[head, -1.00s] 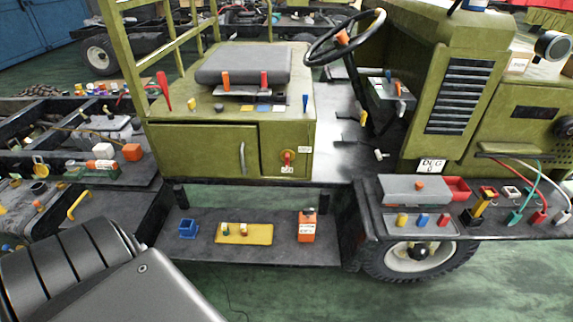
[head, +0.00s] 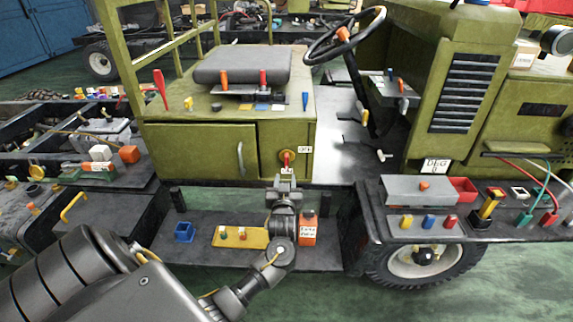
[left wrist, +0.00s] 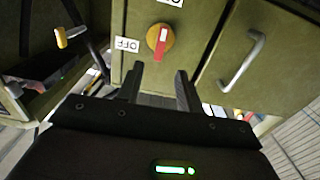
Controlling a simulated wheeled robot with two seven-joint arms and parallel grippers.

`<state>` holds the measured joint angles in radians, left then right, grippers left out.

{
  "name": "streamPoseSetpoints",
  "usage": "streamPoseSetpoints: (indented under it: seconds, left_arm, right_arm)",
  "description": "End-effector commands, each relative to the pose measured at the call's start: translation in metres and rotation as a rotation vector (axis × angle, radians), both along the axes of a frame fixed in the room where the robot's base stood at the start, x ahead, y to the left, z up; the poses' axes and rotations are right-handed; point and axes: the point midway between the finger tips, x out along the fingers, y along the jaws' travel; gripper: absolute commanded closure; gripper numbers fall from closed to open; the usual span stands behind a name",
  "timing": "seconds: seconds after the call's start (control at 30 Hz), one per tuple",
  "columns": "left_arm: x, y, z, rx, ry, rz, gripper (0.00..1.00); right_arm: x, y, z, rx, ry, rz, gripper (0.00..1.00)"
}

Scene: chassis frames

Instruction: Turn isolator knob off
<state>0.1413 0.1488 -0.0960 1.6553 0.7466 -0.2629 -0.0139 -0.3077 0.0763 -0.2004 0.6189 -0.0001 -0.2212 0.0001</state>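The isolator knob (head: 287,156) is a red handle on a yellow disc, on the olive cabinet front right of the door. In the left wrist view the knob (left wrist: 160,40) lies just beyond my fingertips; its red bar is near vertical, the white mark toward the partly cropped label (left wrist: 170,2) at the top. The OFF label (left wrist: 127,44) is on that view's left; in the head view it is right of the knob (head: 304,149). My left gripper (head: 285,180) is just below the knob; its fingers (left wrist: 158,70) are apart, with nothing between them. My right gripper is out of view.
A cabinet door handle (left wrist: 243,62) is beside the knob. A side shelf with several coloured parts (head: 428,222) stands at right.

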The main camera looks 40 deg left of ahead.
Motion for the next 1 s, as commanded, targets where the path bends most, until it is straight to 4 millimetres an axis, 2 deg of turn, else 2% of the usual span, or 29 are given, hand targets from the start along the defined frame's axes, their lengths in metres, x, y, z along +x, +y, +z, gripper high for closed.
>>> streamPoseSetpoints:
  seconds: [0.3,0.5,0.7,0.93,1.0]
  left_arm:
    - [0.047,0.036,0.002,0.003,0.002,0.000,0.64]
    - [0.069,0.052,0.001,0.002,0.002,0.000,0.64]
    - [0.077,0.058,0.000,0.001,0.002,-0.002,0.64]
    - [0.077,0.059,0.000,0.000,0.003,-0.002,0.64]
    - [0.077,0.059,0.000,0.000,0.003,-0.002,0.70]
  right_arm:
    - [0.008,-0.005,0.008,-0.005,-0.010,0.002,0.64]
    - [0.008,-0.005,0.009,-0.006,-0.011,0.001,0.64]
    - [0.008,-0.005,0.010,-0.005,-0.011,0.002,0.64]
    - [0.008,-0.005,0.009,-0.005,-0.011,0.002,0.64]
    - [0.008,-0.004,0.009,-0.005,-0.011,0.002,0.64]
